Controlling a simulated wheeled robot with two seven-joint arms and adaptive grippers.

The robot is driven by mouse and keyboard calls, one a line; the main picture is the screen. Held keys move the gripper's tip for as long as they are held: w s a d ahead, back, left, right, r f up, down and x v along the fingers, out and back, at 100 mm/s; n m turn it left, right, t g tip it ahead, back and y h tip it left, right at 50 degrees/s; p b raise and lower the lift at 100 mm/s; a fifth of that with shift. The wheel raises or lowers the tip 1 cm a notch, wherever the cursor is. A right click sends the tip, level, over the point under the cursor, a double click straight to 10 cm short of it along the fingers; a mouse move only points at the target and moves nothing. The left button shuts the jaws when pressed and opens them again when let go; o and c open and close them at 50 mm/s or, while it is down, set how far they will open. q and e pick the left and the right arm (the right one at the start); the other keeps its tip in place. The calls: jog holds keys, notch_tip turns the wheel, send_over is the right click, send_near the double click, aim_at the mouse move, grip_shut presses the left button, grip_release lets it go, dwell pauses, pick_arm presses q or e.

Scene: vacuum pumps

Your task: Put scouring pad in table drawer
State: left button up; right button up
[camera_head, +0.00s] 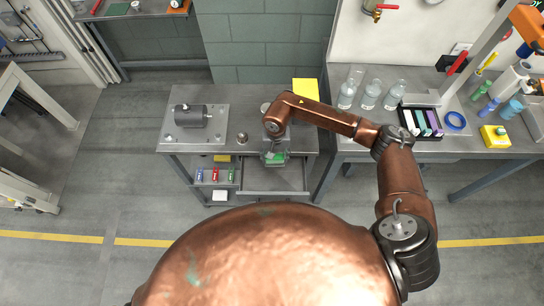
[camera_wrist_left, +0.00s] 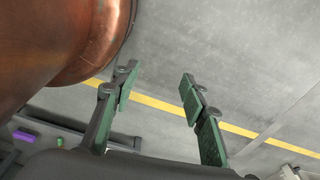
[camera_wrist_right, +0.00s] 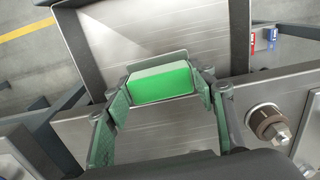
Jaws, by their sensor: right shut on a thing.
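The scouring pad (camera_wrist_right: 160,88) is a bright green block with a paler face in the right wrist view. My right gripper (camera_wrist_right: 164,80) is shut on it, with a finger at each end. In the head view my right gripper (camera_head: 273,157) is at the front edge of the grey table, and only a bit of green shows. The table drawer (camera_head: 285,180) is pulled open below and in front of it. In the right wrist view the drawer (camera_wrist_right: 145,30) appears just beyond the pad. My left gripper (camera_wrist_left: 158,84) is open and empty over bare floor.
The table (camera_head: 200,142) bears a grey motor (camera_head: 190,115) on a plate and a small metal knob (camera_head: 242,138). A shelf left of the drawer holds small coloured bottles (camera_head: 215,175). The right bench carries glass bottles (camera_head: 370,95) and a tray of coloured pads (camera_head: 421,123).

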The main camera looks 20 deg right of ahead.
jog(key=shift+w+a+f+m, duration=0.1)
jog(key=shift+w+f+m, duration=0.1)
jog(key=shift+f, duration=0.35)
jog(key=shift+w+a+f+m, duration=0.1)
jog(key=shift+w+f, duration=0.05)
jog(key=shift+f, duration=0.35)
jog(key=shift+w+f, duration=0.15)
pick_arm(q)
jog(key=shift+s+a+f, duration=0.1)
jog(key=shift+s+a, duration=0.05)
jog(key=shift+s, duration=0.45)
jog(key=shift+s+a, duration=0.1)
jog(key=shift+s, duration=0.45)
jog(key=shift+w+f, duration=0.1)
pick_arm(e)
jog(key=shift+f+b, duration=0.2)
jog(key=shift+b, duration=0.45)
jog(key=shift+f+b, duration=0.35)
notch_tip(320, 180, down, 4)
jog(key=b, duration=0.3)
jog(key=shift+b, duration=0.3)
pick_arm(q)
notch_tip(320, 180, down, 7)
jog(key=b, duration=0.1)
jog(key=shift+s+b, duration=0.3)
jog(key=shift+s, duration=0.05)
pick_arm(e)
jog(key=shift+f, duration=0.7)
